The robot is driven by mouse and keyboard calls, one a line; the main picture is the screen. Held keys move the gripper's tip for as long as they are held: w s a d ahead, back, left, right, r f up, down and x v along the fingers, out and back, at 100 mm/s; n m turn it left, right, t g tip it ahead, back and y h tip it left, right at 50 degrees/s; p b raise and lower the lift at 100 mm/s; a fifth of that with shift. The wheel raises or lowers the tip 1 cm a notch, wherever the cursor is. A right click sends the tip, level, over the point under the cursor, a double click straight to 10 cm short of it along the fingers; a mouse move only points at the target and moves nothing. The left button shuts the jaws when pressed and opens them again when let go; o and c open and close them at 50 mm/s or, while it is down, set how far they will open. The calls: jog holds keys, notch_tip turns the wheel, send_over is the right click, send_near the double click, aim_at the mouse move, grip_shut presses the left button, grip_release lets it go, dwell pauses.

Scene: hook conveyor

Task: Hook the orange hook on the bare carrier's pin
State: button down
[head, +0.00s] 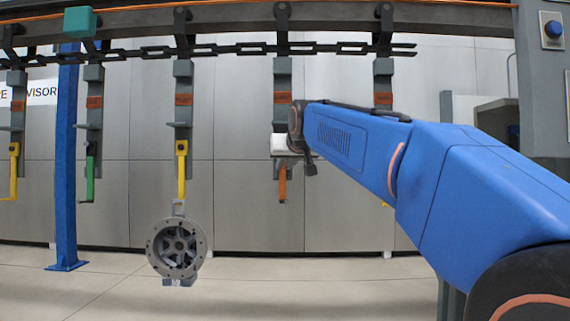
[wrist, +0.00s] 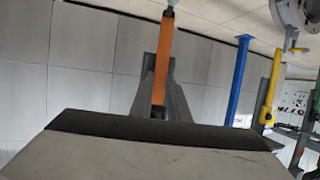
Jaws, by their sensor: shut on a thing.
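The orange hook (head: 282,183) hangs below my gripper (head: 284,154) in the head view, its lower part showing. In the wrist view the orange hook (wrist: 164,62) is a straight orange bar with a pale end at the top edge. The bare carrier (head: 283,95) is a grey hanger with an orange-brown band, directly behind my gripper.
Left carriers bear a yellow hook with a grey wheel (head: 178,248), a green hook (head: 90,178) and another yellow hook (head: 13,170). Another carrier (head: 383,68) stands right, partly behind my arm. A chain (head: 255,49) runs above. A blue post (head: 66,160) stands left.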

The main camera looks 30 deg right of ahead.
jog(key=shift+w+d+f, duration=0.15)
jog(key=shift+w+f, duration=0.15)
jog(key=shift+f, duration=0.3)
jog(key=c, duration=1.6)
grip_release()
jog(key=r+v, duration=0.1)
jog(key=v, duration=1.8)
jog(key=s+a+f+n+g+y, duration=0.1)
jog(key=a+f+g, duration=0.15)
jog(key=f, duration=1.15)
jog(key=s+a+f+n+g+y, duration=0.15)
jog(key=a+f, duration=0.25)
jog(key=f, duration=1)
jog(key=s+a+f+g, duration=0.1)
jog(key=s+f, duration=0.3)
jog(key=f, duration=0.5)
jog(key=s+a+f+n+g+y, duration=0.1)
jog(key=s+f, duration=0.3)
jog(key=f, duration=0.6)
jog(key=s+a+f+g+y, duration=0.1)
jog(key=s+a+f+g, duration=0.1)
jog(key=f, duration=0.7)
jog(key=shift+s+a+f, duration=0.2)
jog(key=shift+s+a, duration=0.2)
jog(key=shift+s, duration=0.15)
jog(key=shift+s+a+f, duration=0.15)
jog(key=shift+s+a, duration=0.2)
jog(key=shift+s, duration=0.15)
